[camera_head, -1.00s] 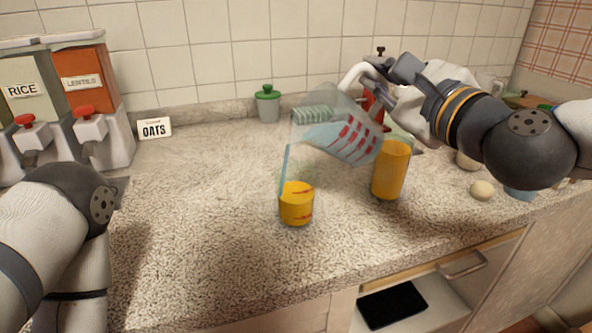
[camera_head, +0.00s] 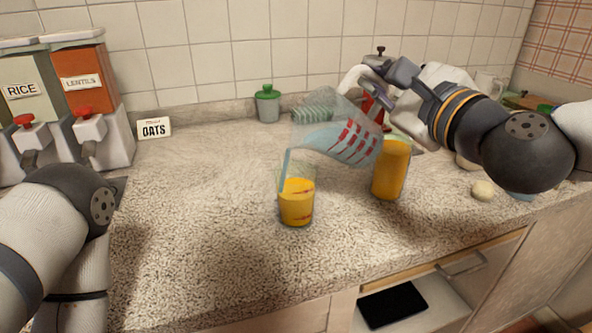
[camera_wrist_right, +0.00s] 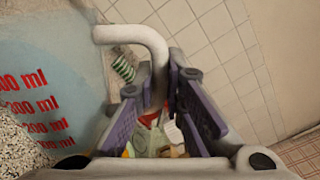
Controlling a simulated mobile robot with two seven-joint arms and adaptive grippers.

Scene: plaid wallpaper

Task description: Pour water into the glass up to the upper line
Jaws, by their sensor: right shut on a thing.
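My right gripper (camera_head: 368,76) is shut on the white handle of a clear measuring jug (camera_head: 338,128). The handle (camera_wrist_right: 158,62) also shows between the purple-lined fingers in the right wrist view. The jug is tilted to the left, with bluish water and red markings inside. A thin stream runs from its lip down into the glass (camera_head: 297,203). The glass stands upright on the counter with yellow-orange contents and faint red marks; the exact level against the upper line is hard to read. My left arm shows at the left, but its gripper is out of view.
A tall orange-filled glass (camera_head: 391,169) stands right of the pouring glass, under the jug. A green-lidded jar (camera_head: 268,104), an OATS sign (camera_head: 154,128) and RICE and LENTILS dispensers (camera_head: 87,95) stand behind. An open drawer (camera_head: 425,290) is below. The counter's left middle is clear.

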